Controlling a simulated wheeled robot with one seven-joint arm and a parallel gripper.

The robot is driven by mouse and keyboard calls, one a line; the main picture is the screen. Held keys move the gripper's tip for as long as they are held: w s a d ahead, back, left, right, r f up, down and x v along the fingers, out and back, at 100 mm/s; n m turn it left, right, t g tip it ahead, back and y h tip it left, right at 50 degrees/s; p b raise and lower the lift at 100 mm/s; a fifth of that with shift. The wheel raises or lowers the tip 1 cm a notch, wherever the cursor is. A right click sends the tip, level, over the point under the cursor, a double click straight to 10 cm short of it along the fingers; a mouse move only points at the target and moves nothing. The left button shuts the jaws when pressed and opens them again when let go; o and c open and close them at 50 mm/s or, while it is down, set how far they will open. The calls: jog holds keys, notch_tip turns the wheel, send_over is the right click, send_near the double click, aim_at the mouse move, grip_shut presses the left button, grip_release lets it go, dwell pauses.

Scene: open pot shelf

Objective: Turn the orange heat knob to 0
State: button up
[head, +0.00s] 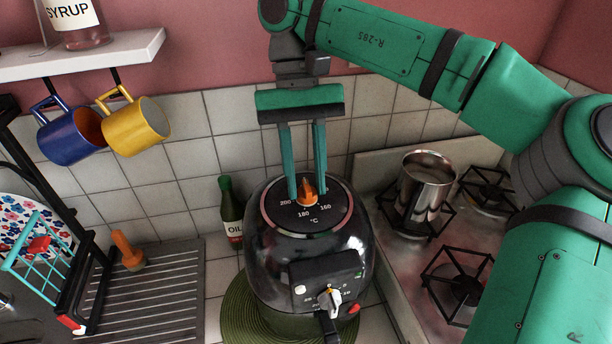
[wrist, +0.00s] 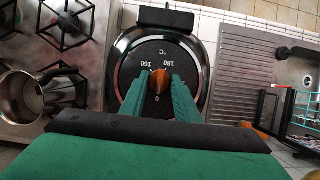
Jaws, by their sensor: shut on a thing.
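The orange heat knob (head: 307,191) sits on the round black dial (head: 326,219) on top of the dark air fryer (head: 268,262). My gripper (head: 307,196) reaches down from above, with one finger on each side of the knob, shut on it. In the wrist view, the knob (wrist: 159,81) shows between the fingers of my gripper (wrist: 158,85). The 0 mark (wrist: 157,97) is just beyond the knob's lower end there, and its narrow end appears to face that mark. The fingers hide parts of the dial.
A front control (head: 329,300) and a handle are on the fryer's front. A green oil bottle (head: 231,213) stands left of it. A steel pot (head: 425,188) is on the stove at right. Blue (head: 67,138) and yellow (head: 135,126) mugs hang at upper left.

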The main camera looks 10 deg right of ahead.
dwell(0.5)
jog(key=o, duration=1)
